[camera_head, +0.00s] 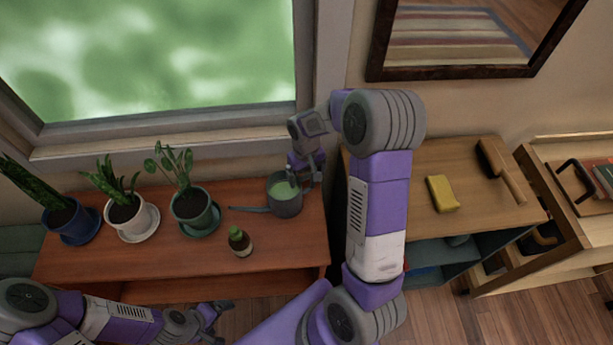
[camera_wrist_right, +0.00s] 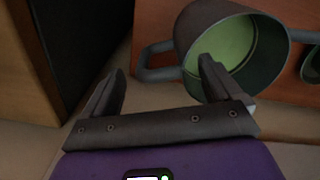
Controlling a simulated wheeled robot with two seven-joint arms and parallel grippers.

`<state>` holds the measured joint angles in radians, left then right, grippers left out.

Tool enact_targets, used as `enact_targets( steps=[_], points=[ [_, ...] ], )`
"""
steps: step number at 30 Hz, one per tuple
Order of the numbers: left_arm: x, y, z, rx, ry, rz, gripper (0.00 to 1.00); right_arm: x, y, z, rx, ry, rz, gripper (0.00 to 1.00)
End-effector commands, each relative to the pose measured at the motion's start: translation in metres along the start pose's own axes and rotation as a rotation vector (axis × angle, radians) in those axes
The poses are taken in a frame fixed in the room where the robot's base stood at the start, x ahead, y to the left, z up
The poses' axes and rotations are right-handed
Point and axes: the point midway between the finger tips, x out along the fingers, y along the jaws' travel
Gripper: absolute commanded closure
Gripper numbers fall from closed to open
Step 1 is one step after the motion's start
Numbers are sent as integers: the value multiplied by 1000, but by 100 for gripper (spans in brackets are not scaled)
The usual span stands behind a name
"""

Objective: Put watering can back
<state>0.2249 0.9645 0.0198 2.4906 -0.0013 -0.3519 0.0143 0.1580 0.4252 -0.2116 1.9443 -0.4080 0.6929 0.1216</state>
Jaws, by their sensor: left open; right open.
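The watering can (camera_head: 284,207) is grey-green with an open top and a thin spout pointing left. It stands upright on the brown wooden bench (camera_head: 180,262), near its right end. My right gripper (camera_head: 304,183) is open at the can's back right side. In the right wrist view, the can (camera_wrist_right: 190,38) is at the upper right, and its handle (camera_wrist_right: 155,62) lies ahead of and between the open fingertips (camera_wrist_right: 162,66). Whether the fingers touch it I cannot tell. My left gripper (camera_head: 214,322) is open and empty, low in front of the bench.
Three potted plants stand left of the can, in blue (camera_head: 72,222), white (camera_head: 132,222) and teal (camera_head: 196,215) pots. A wooden shelf unit (camera_head: 425,165) with a yellow sponge (camera_head: 442,194) and brush (camera_head: 500,172) is at the right.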

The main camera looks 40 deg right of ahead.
Motion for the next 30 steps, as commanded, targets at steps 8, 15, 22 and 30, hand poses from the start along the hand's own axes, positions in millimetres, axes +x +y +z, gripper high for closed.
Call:
enact_targets(
  steps=[8, 15, 22, 30],
  points=[
    [-21, 8, 1, 0, 0, 0, 11, -66, 0, -1, 0, 4, -1, 8],
    [-28, 10, 1, 0, 0, 0, 11, -92, 0, 0, -1, 2, 0, 8],
    [-28, 10, 1, 0, 0, 0, 11, -95, 0, 0, 0, 1, -1, 8],
    [-28, 10, 1, 0, 0, 0, 11, -95, 0, 0, 0, 1, 0, 8]
  ],
)
